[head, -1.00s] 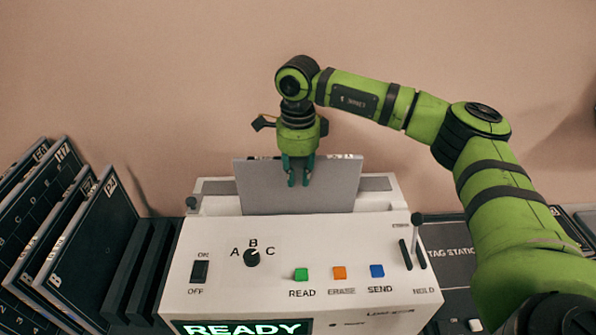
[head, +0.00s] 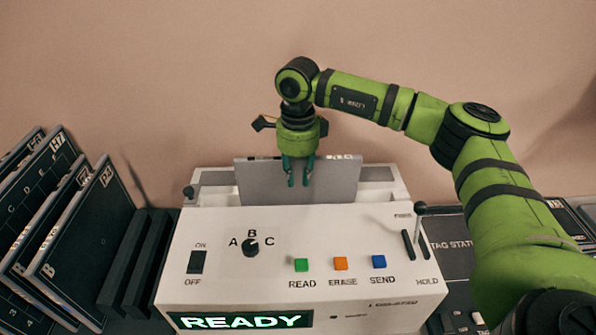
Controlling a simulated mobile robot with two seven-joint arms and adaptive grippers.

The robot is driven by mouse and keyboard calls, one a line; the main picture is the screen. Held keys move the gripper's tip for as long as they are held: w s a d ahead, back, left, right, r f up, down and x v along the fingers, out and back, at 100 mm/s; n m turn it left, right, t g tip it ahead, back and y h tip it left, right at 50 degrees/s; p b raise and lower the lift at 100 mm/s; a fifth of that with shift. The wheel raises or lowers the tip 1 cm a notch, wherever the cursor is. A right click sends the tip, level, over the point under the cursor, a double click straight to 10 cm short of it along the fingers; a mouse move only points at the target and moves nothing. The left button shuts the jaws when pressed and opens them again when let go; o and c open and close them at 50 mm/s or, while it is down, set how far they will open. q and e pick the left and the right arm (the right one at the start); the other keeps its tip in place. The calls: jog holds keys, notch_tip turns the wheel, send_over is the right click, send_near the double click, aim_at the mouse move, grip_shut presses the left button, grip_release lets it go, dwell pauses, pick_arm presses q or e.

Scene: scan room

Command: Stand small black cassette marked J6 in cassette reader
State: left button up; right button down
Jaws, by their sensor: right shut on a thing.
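The cassette reader (head: 330,225) is a white console in the middle of the head view, with a lit READY display. A cassette (head: 300,190) stands upright at the back of its top, showing a plain grey face; its lower edge is hidden behind the control panel. A strip of marking runs along its top edge, too small to read as J6. My right gripper (head: 299,178) points down and is shut on the upper edge of this cassette. My left gripper is out of view.
Several black cassettes (head: 88,235) lean in a row at the left, beside an empty dark slotted rack (head: 140,255). A small lever (head: 419,215) stands at the reader's right. A dark tag station (head: 455,250) lies to the right, partly behind my arm.

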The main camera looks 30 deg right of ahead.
jog(key=shift+f+b, duration=0.55)
jog(key=shift+f, duration=0.3)
jog(key=c, duration=1)
grip_release()
notch_tip(320, 180, up, 12)
jog(key=shift+r, duration=0.1)
notch_tip(320, 180, up, 6)
jog(key=p, duration=0.5)
